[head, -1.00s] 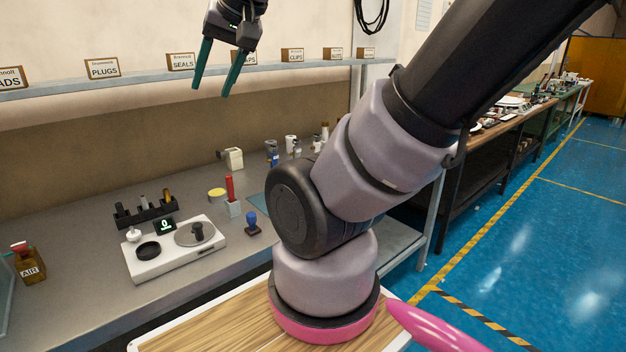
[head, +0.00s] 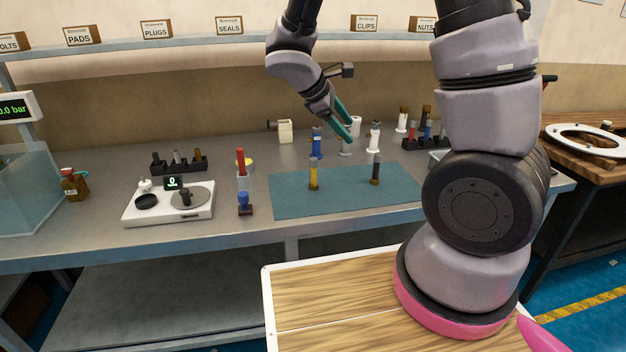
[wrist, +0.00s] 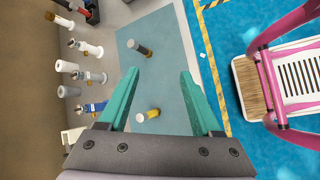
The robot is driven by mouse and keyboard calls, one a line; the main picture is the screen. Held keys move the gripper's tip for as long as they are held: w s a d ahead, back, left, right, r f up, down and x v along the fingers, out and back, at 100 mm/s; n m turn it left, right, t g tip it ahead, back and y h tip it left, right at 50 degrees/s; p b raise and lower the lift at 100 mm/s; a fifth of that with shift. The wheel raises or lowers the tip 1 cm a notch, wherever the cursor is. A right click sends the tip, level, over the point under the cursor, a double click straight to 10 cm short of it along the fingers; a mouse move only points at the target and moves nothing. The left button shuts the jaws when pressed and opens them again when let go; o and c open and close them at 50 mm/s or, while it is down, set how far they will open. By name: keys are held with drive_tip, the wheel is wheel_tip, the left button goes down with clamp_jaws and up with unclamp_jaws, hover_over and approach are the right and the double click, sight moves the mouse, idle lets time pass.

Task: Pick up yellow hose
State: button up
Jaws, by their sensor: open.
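The yellow hose (head: 313,176) is a short upright cylinder with a grey top, standing on the left part of the blue-green mat (head: 284,205) on the workbench. My gripper (head: 350,132) is open and empty, above the bench behind and to the right of the hose, apart from it. In the wrist view the yellow hose (wrist: 147,116) appears below the open gap between the two green fingers (wrist: 159,72), nearer the left finger. A dark hose (head: 375,170) stands on the right part of the mat, also seen in the wrist view (wrist: 138,48).
A blue piece (head: 317,144) and a white piece (head: 374,136) stand behind the mat. The mat between the two hoses is clear.

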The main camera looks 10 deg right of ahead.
drive_tip(key=w+a+f+n+t+h, duration=0.2)
drive_tip(key=w+a+f+n+t, duration=0.15)
drive_tip(key=f+n, duration=0.25)
drive_tip(key=n+t, duration=0.4)
drive_tip(key=n, duration=0.4)
approach(314, 166)
drive_tip(key=w+d, duration=0.1)
drive_tip(key=x, duration=0.6)
drive_tip(key=a+f+x, duration=0.1)
drive_tip(key=x, duration=0.3)
drive_tip(key=shift+w, duration=0.2)
clamp_jaws()
